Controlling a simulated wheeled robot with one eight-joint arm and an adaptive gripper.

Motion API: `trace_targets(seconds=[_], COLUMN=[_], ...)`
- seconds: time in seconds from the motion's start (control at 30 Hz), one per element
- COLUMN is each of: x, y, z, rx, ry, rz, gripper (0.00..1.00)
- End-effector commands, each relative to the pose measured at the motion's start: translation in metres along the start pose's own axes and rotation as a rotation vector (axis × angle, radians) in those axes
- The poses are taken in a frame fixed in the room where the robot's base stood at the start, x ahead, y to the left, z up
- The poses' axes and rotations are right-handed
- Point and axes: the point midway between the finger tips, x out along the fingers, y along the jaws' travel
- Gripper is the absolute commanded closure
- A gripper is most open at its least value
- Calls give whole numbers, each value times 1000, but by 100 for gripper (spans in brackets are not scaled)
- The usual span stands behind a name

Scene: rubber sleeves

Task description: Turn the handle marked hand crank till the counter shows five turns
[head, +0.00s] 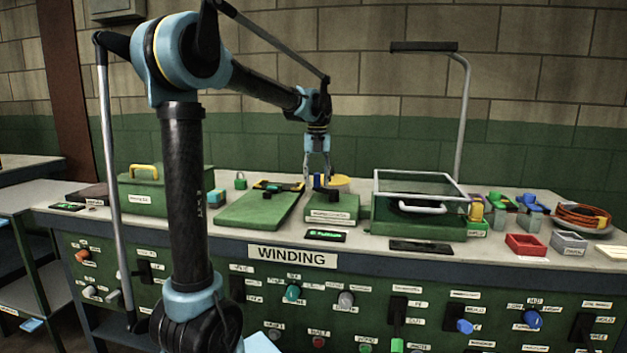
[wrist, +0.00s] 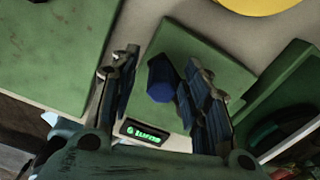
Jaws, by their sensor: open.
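A low green box (head: 322,214) with a white label stands on the bench near the middle; the label is too small to read surely. A dark upright knob sits on its top; in the wrist view this knob (wrist: 162,80) has a blue end and lies between the fingers. My gripper (head: 317,176) points down, open and empty, above the box. Whether a finger touches the knob I cannot tell. A small black display with green lit text (head: 325,235) lies in front of the box; it also shows in the wrist view (wrist: 146,132), its reading unclear.
A flat green board (head: 255,212) lies left of the box, and a glass-lidded green case (head: 420,222) stands close on the right. A yellow round thing (head: 333,183) is behind. A green chest (head: 160,190) stands far left; small trays (head: 526,244) are right.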

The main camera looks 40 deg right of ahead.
Motion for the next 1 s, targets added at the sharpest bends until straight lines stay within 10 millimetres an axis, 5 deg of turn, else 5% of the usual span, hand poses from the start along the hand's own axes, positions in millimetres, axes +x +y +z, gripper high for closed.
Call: trace_targets(seconds=[0.17, 0.7, 1.0], x=[-14, -104, -119], y=[0, 1, 1], z=[0, 1, 1], rx=[0, 0, 0], ry=[0, 0, 1], rz=[0, -1, -1], gripper=[57, 57, 57])
